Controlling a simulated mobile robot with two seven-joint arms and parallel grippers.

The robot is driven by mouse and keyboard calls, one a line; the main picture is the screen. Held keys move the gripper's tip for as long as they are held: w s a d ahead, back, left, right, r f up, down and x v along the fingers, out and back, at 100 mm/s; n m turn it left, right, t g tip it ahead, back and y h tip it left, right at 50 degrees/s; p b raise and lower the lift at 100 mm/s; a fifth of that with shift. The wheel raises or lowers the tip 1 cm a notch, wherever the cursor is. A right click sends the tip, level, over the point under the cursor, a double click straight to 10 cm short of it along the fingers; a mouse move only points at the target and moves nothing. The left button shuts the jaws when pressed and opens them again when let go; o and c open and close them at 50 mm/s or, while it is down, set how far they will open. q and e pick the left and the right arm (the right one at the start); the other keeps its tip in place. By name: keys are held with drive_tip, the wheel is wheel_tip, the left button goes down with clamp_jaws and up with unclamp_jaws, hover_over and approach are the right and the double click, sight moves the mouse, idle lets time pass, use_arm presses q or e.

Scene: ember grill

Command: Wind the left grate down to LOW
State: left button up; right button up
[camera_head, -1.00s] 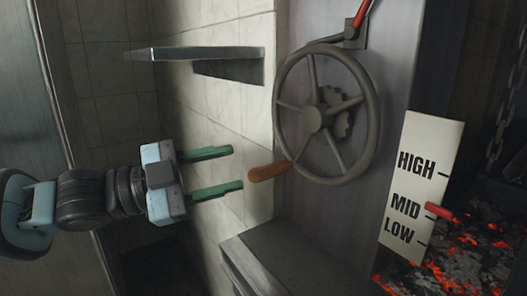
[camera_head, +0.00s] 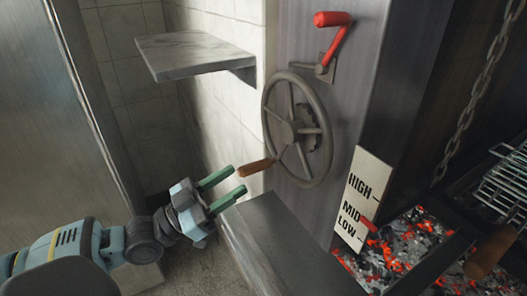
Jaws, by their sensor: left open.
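The grey spoked wheel (camera_head: 296,128) is mounted on the metal post, with its brown wooden handle (camera_head: 256,167) sticking out at the lower left. My left gripper (camera_head: 237,180) is open, its green fingers just below and left of the handle; no contact is clear. The white scale plate (camera_head: 358,200) reads HIGH, MID, LOW. Its red pointer (camera_head: 368,225) is between MID and LOW, nearer MID. A red lever (camera_head: 333,38) is above the wheel. Part of the grate (camera_head: 507,182) shows at the right edge. My right gripper is not in view.
A shelf (camera_head: 190,54) juts from the tiled wall above my left gripper. A dark metal counter (camera_head: 285,250) lies below the wheel. Glowing coals (camera_head: 405,250) and a hanging chain (camera_head: 470,95) are at the right.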

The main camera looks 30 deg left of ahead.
sight(265, 160)
use_arm(q)
drive_tip(key=shift+a, duration=0.1)
drive_tip(key=x, duration=0.5)
drive_tip(key=shift+w+r+p, duration=0.2)
drive_tip(key=shift+p, duration=0.1)
drive_tip(key=shift+x, duration=1.15)
drive_tip(key=shift+f, duration=0.15)
clamp_jaws()
